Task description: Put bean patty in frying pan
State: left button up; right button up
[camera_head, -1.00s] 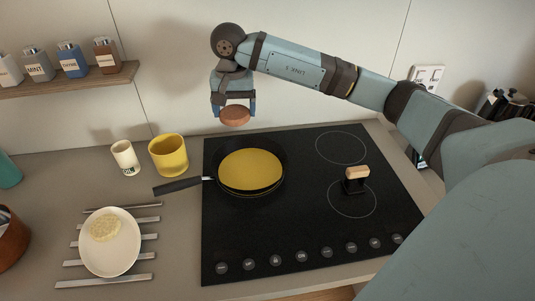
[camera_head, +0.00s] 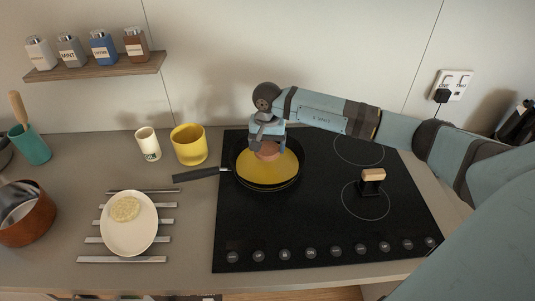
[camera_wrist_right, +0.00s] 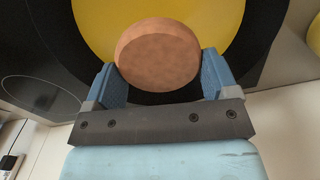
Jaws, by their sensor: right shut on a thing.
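The bean patty (camera_head: 268,151), a brown round disc, is held by my right gripper (camera_head: 267,143) over the frying pan. In the right wrist view the patty (camera_wrist_right: 158,54) sits between the two blue fingers of the gripper (camera_wrist_right: 158,75). The black frying pan (camera_head: 238,176) has a yellow inside (camera_head: 266,172) and a dark handle pointing left, and stands on the black cooktop. Whether the patty touches the pan bottom, I cannot tell. My left gripper is not in view.
A white plate (camera_head: 128,238) with a pale round patty (camera_head: 125,209) lies on a metal rack at left. A yellow cup (camera_head: 188,145) and a white cup (camera_head: 147,143) stand behind the pan handle. A black press with a wooden handle (camera_head: 372,175) stands on the cooktop at right.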

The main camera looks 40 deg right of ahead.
aim_at(267, 155)
notch_tip(267, 155, down, 4)
jog(key=shift+f, duration=0.25)
jog(key=shift+f, duration=0.15)
jog(key=o, duration=0.8)
jog(key=shift+o, duration=0.2)
jog(key=shift+r, duration=0.25)
notch_tip(267, 155, up, 12)
jog(key=shift+b, duration=0.7)
jog(key=shift+s+f, duration=0.1)
